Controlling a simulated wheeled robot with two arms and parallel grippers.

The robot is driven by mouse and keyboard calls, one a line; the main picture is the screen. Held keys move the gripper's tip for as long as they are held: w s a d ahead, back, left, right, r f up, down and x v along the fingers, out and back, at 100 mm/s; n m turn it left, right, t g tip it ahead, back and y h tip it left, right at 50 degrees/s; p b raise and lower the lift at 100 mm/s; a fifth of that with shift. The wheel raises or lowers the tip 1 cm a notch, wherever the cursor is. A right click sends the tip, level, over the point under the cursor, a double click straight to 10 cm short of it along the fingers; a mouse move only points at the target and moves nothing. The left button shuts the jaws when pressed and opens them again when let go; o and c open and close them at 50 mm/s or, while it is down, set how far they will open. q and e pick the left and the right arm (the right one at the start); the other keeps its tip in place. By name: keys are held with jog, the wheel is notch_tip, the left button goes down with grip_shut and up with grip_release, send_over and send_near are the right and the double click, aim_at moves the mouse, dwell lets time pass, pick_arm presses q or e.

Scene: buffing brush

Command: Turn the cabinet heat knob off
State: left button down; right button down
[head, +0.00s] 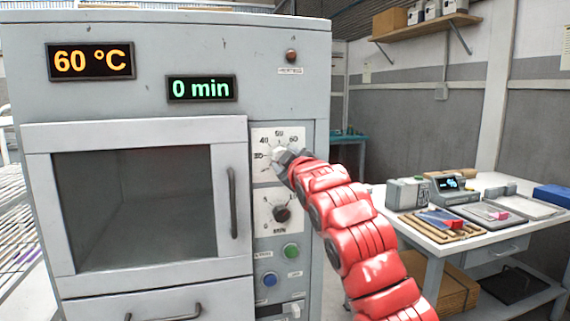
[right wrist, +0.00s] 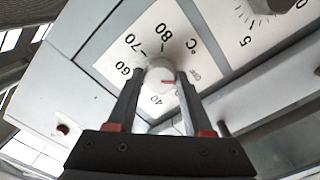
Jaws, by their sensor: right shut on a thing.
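The pale heat knob (right wrist: 160,77) sits on a white dial plate (right wrist: 130,50) marked in °C, which also shows on the cabinet front in the head view (head: 268,138). My right gripper (right wrist: 162,82) is shut on the knob, one finger on each side. A red mark on the knob points right in the wrist view; the small label near it is too blurred to read. In the head view my right gripper (head: 286,160) covers most of the knob. The cabinet (head: 200,28) displays 60 °C and 0 min. My left gripper is not in view.
A dark minute knob (head: 282,213) sits just below the dial, with green (head: 291,251) and blue (head: 269,279) buttons under it. The cabinet door (head: 130,132) is shut. A white workbench (head: 450,240) with tools stands at the right.

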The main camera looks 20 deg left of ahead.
dwell(0.4)
jog(key=shift+c, duration=1.5)
grip_release()
jog(key=b+v, duration=0.4)
jog(key=v, duration=1.3)
jog(key=shift+d, duration=0.2)
jog(key=shift+s, duration=0.15)
